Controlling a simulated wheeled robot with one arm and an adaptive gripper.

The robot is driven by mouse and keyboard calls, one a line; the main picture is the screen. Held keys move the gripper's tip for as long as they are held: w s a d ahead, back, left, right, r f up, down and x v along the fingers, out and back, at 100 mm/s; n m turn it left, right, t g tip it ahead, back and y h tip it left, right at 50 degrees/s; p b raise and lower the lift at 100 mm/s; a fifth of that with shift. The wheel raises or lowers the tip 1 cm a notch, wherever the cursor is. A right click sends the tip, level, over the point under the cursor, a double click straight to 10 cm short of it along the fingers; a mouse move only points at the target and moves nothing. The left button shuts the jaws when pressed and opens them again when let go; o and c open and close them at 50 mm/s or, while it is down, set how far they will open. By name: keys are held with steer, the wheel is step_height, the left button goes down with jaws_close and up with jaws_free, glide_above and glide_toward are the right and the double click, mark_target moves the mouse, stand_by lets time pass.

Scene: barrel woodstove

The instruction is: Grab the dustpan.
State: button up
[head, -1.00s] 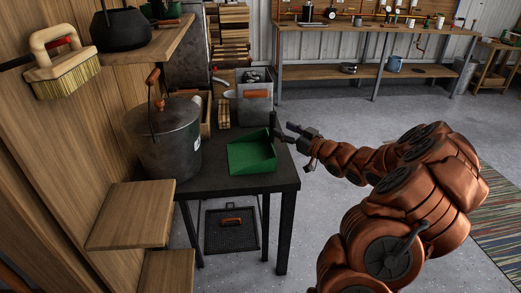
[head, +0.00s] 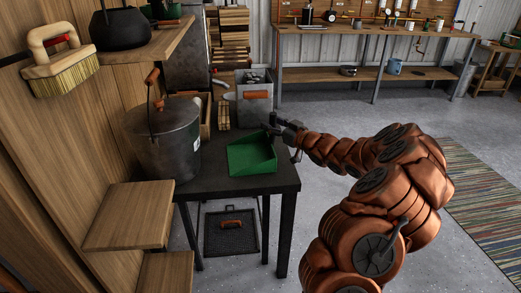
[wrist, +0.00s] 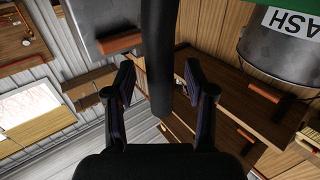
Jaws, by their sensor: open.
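The green dustpan (head: 252,157) lies on the dark table, near its right front corner, with its open side facing the front. My gripper (head: 276,121) is at the dustpan's back right corner, by its dark handle. In the wrist view my gripper (wrist: 159,82) is open, with a finger on each side of the black handle (wrist: 160,50). Gaps show between the handle and both fingers. A strip of the dustpan's green pan (wrist: 285,8) shows at the top right of the wrist view.
A grey ash bucket (head: 168,140) stands left of the dustpan on the dark table (head: 215,184). A grey metal box (head: 254,103) stands behind. A brush (head: 60,70) hangs on the wooden wall at left. Floor right of the table is free.

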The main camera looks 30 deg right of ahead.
jaws_close()
stand_by(0.5)
stand_by(0.3)
